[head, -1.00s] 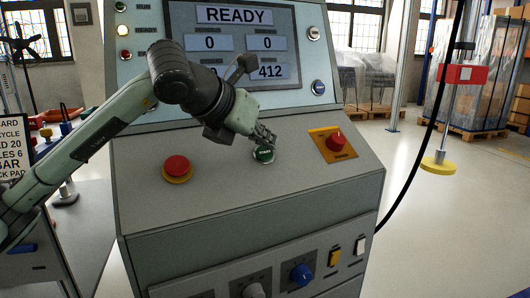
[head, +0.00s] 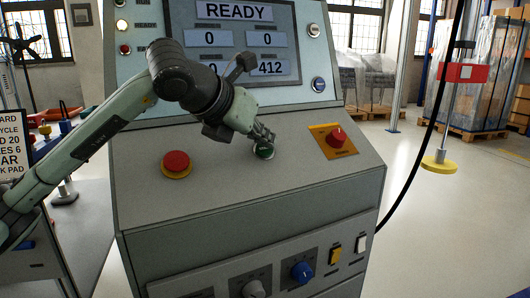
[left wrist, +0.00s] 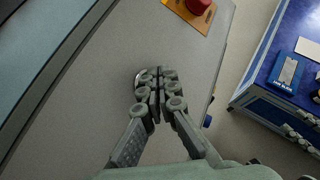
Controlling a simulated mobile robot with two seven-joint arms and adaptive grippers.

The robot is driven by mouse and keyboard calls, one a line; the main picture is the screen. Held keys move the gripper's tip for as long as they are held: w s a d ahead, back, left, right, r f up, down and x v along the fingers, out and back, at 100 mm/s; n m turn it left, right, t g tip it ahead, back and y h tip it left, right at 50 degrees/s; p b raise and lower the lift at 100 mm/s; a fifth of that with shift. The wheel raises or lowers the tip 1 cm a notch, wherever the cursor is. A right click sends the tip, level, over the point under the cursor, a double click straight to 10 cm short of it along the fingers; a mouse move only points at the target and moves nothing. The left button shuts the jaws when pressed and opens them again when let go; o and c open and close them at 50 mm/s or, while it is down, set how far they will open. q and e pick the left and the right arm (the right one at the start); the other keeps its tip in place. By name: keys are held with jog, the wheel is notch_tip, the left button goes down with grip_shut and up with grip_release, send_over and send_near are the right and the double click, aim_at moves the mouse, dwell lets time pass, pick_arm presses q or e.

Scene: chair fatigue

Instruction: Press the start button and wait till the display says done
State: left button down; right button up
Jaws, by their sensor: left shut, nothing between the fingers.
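The green start button (head: 264,151) is on the sloped panel of the grey console (head: 215,195). My left gripper (head: 265,137) is shut and empty, with its fingertips right at the button's upper edge. I cannot tell whether they touch it. In the left wrist view the closed fingers (left wrist: 157,82) cover most of the button, and only part of its rim (left wrist: 142,76) shows. The display (head: 238,42) reads READY, with zeros and 412 below, and my arm hides part of it. My right gripper is not in view.
A red mushroom button (head: 176,162) is left of the start button. A red knob on an orange plate (head: 335,138) is to the right. Lower on the front are a blue knob (head: 302,272) and small switches. A black cable hangs at the right.

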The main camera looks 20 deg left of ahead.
pick_arm(q)
jog(key=shift+w+a+f+b, duration=0.1)
jog(key=shift+f+b, duration=0.2)
jog(key=shift+b, duration=0.15)
dwell(0.6)
jog(key=shift+r, duration=0.1)
dwell(0.3)
jog(key=shift+s+d+r+p, duration=0.3)
jog(key=shift+r+p, duration=0.05)
jog(key=shift+r, duration=0.2)
jog(key=shift+r, duration=0.1)
jog(key=shift+s+d+r+p, duration=0.3)
jog(key=shift+r+p, duration=0.15)
jog(key=shift+r, duration=0.2)
jog(key=shift+s+d+r+p, duration=0.35)
jog(key=shift+r+p, duration=0.05)
jog(key=shift+r, duration=0.3)
jog(key=shift+s+d+r+p, duration=0.3)
jog(key=shift+r+p, duration=0.15)
jog(key=shift+r, duration=0.2)
